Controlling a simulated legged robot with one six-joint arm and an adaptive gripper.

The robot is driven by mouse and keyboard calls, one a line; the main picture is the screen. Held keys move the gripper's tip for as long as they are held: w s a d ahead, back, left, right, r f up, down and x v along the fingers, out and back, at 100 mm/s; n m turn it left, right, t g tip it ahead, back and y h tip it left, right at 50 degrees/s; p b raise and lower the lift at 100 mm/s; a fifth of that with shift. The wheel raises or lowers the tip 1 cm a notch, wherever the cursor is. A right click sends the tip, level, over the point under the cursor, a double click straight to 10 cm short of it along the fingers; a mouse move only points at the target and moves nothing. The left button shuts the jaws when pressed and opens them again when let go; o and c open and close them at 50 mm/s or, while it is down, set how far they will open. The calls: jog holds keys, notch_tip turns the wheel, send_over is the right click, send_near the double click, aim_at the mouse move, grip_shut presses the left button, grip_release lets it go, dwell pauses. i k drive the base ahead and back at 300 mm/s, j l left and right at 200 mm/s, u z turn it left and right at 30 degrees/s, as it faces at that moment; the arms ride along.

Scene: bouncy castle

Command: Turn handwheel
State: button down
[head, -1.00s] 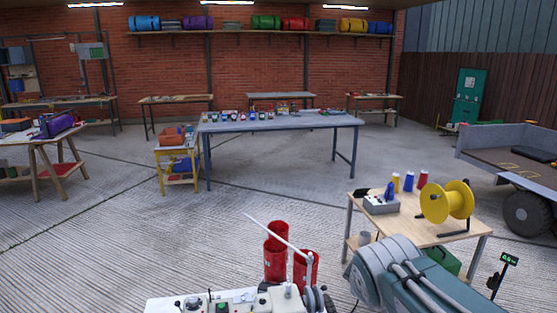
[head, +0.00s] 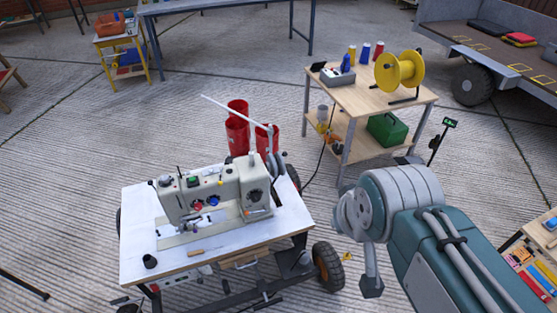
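A cream-white sewing machine (head: 215,195) stands on a white-topped wheeled cart (head: 150,205) in the lower middle of the head view. Its handwheel (head: 277,165) is at the right end of the machine, a grey stepped wheel seen almost edge-on. My arm reaches in from the lower right, to the right of the cart and apart from the handwheel. I cannot make out any gripper fingers in this view.
Red cylinders (head: 237,130) stand behind the machine, close to a thin white rod (head: 230,118). A wooden table (head: 350,100) with a yellow reel (head: 399,71) is at the back right. A cart tyre (head: 328,266) juts out near my arm.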

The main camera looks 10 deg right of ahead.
aim_at(270, 165)
jog(key=k+u, duration=0.3)
jog(key=k+j+u, duration=0.1)
jog(key=k+u, duration=0.2)
jog(key=i+l+u, duration=0.1)
jog(key=l+u, duration=0.3)
jog(key=l, duration=0.25)
jog(key=l+u, duration=0.4)
jog(key=l, duration=2.15)
jog(key=i+j+z, duration=0.15)
jog(key=i, duration=0.15)
jog(key=i+z, duration=0.1)
jog(key=i, duration=0.25)
